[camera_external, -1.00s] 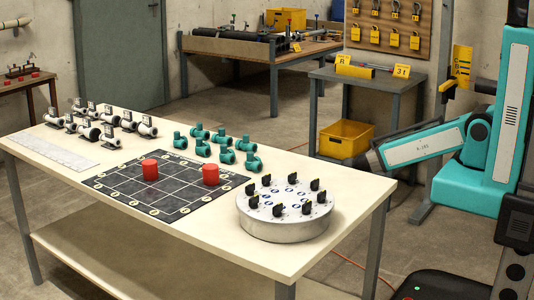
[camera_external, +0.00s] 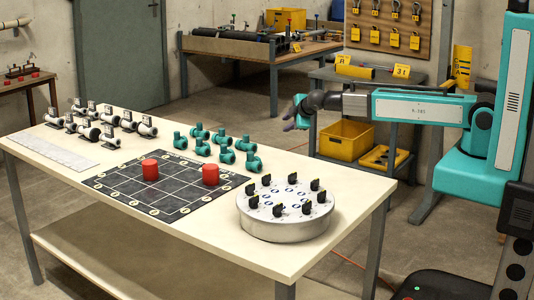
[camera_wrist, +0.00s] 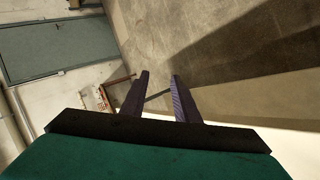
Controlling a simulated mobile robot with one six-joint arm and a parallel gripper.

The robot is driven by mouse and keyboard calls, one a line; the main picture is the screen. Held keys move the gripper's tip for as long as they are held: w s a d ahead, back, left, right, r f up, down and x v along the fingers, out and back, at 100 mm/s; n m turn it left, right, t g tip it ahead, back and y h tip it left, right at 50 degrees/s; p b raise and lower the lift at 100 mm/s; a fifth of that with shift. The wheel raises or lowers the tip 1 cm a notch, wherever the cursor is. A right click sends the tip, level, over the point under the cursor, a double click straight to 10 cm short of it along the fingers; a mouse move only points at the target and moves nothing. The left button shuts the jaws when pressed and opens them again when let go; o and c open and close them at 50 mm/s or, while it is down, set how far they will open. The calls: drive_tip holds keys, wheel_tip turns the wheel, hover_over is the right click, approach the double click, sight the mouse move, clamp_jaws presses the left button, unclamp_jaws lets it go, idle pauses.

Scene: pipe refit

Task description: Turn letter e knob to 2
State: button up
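A round silver disc (camera_external: 284,229) stands on the right end of the white table. Several black knobs stand in a ring on its top, among them one at the front (camera_external: 279,210); blue marks lie inside the ring. The letters and numbers are too small to read, so I cannot tell which knob is e. My gripper (camera_external: 291,121) is in the air above and behind the disc, apart from it. In the wrist view my gripper (camera_wrist: 160,92) has its two fingers apart with nothing between them. The disc does not show in the wrist view.
A dark grid mat (camera_external: 135,197) with two red cylinders (camera_external: 150,170) lies left of the disc. Several teal pipe fittings (camera_external: 227,156) and white-and-black fittings (camera_external: 110,142) stand at the back of the table (camera_external: 215,234). A side table (camera_external: 330,75) stands behind my arm.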

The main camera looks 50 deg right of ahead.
drive_tip(key=w+a+r+n+t+p, duration=0.1)
drive_tip(key=w+a+r, duration=0.1)
drive_tip(key=a+r, duration=0.35)
drive_tip(key=w+a+r+n+t+y+p, duration=0.1)
drive_tip(key=w+a+r, duration=0.15)
drive_tip(key=r, duration=0.65)
drive_tip(key=w+a+r+n+t, duration=0.1)
drive_tip(key=a+r, duration=0.3)
drive_tip(key=r, duration=0.4)
drive_tip(key=a, duration=0.7)
drive_tip(key=s+a+f+n+g+y+p, duration=0.1)
drive_tip(key=s+a+f+g, duration=0.1)
drive_tip(key=s+a, duration=0.5)
drive_tip(key=s+a+f+g+y+p, duration=0.1)
drive_tip(key=s+a+g, duration=0.2)
drive_tip(key=a, duration=0.8)
drive_tip(key=s+a+f+n+g+y, duration=0.15)
drive_tip(key=s+a, duration=0.25)
drive_tip(key=a, duration=0.5)
drive_tip(key=s+a+n+g, duration=0.1)
drive_tip(key=s+a+g, duration=0.2)
drive_tip(key=s+a, duration=0.5)
drive_tip(key=s+a+n+g+p, duration=0.1)
drive_tip(key=s+a+g, duration=0.2)
drive_tip(key=s+a, duration=0.5)
drive_tip(key=s, duration=0.6)
drive_tip(key=shift+s+a+n, duration=0.2)
drive_tip(key=shift+a+n, duration=0.05)
drive_tip(key=shift+n, duration=0.1)
drive_tip(key=shift+f, duration=0.15)
